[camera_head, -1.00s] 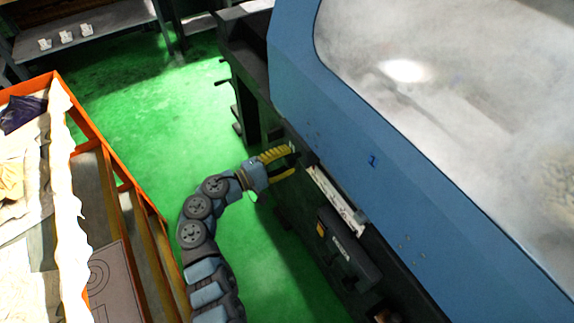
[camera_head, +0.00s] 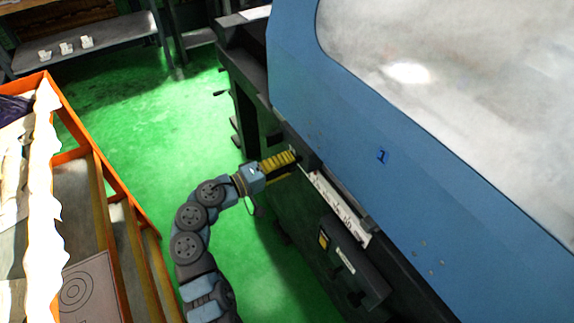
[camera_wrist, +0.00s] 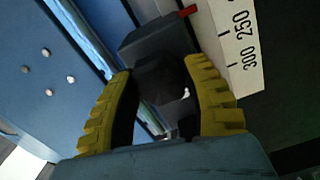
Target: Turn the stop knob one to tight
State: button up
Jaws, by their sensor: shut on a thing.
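My gripper (camera_head: 289,163) reaches the front of the grinder, at the upper end of the white scale. In the wrist view, my gripper's yellow fingers (camera_wrist: 160,103) stand on either side of a dark knob (camera_wrist: 160,78), the stop knob, and are shut on it. The knob sits at a black block (camera_wrist: 155,38) beside the scale. In the head view the fingers hide the knob. Which way the knob is turned cannot be told.
The white scale (camera_head: 335,205) runs along the grinder's front, with a dark control box (camera_head: 352,262) below. The blue cover (camera_head: 400,150) is close above. An orange-framed cart (camera_head: 115,185) stands left of my arm. Green floor (camera_head: 150,105) is free between.

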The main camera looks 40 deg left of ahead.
dwell(0.3)
jog(key=o, duration=1.2)
jog(key=shift+s, duration=0.1)
jog(key=v, duration=1.2)
